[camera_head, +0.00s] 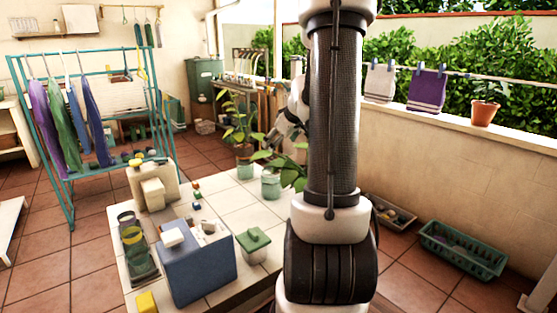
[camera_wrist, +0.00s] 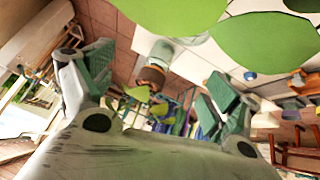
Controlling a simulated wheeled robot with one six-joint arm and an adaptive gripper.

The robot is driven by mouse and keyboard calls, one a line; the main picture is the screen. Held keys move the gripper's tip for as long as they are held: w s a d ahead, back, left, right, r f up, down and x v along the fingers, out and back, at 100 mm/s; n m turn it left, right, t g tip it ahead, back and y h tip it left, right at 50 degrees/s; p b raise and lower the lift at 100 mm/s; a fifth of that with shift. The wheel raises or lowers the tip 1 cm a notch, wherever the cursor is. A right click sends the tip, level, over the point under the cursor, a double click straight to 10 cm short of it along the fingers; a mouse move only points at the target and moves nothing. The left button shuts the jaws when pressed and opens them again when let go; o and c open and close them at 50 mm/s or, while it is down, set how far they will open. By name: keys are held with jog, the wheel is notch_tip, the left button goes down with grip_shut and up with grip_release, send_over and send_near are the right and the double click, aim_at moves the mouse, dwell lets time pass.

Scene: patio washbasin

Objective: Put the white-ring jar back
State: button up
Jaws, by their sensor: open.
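Two glass jars with leafy cuttings stand on the white tiled counter (camera_head: 225,205) in the head view: a rear jar (camera_head: 244,168) and a nearer jar (camera_head: 271,186), partly beside my arm. I cannot make out a white ring on either. My gripper (camera_head: 281,132) is above and behind the nearer jar, partly hidden by my arm. In the wrist view my gripper (camera_wrist: 160,85) is open, its green-padded fingers wide apart. A small jar-like thing with a brown band (camera_wrist: 152,76) shows between the fingers, but I cannot tell its distance. Nothing is visibly held.
Large green leaves (camera_wrist: 265,40) hang close to the wrist camera. A wall (camera_head: 450,165) runs along the right. Bare tiles lie mid-counter.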

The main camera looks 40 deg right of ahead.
jog(key=s+a+r+m+h, duration=0.1)
jog(key=s+a+r+h, duration=0.1)
jog(key=s+r, duration=0.35)
jog(key=s+a+r+m+h, duration=0.1)
jog(key=s+a+r+h, duration=0.15)
jog(key=r, duration=0.65)
jog(key=s+a+f+g+y, duration=0.1)
jog(key=s+a+f+y, duration=0.1)
jog(key=s+a, duration=0.7)
jog(key=s+a+f+g+y, duration=0.2)
jog(key=s+a+f+y, duration=0.1)
jog(key=s+a, duration=0.6)
jog(key=shift+a+f+n+y, duration=0.25)
jog(key=shift+f+n+y, duration=0.05)
jog(key=shift+y, duration=0.05)
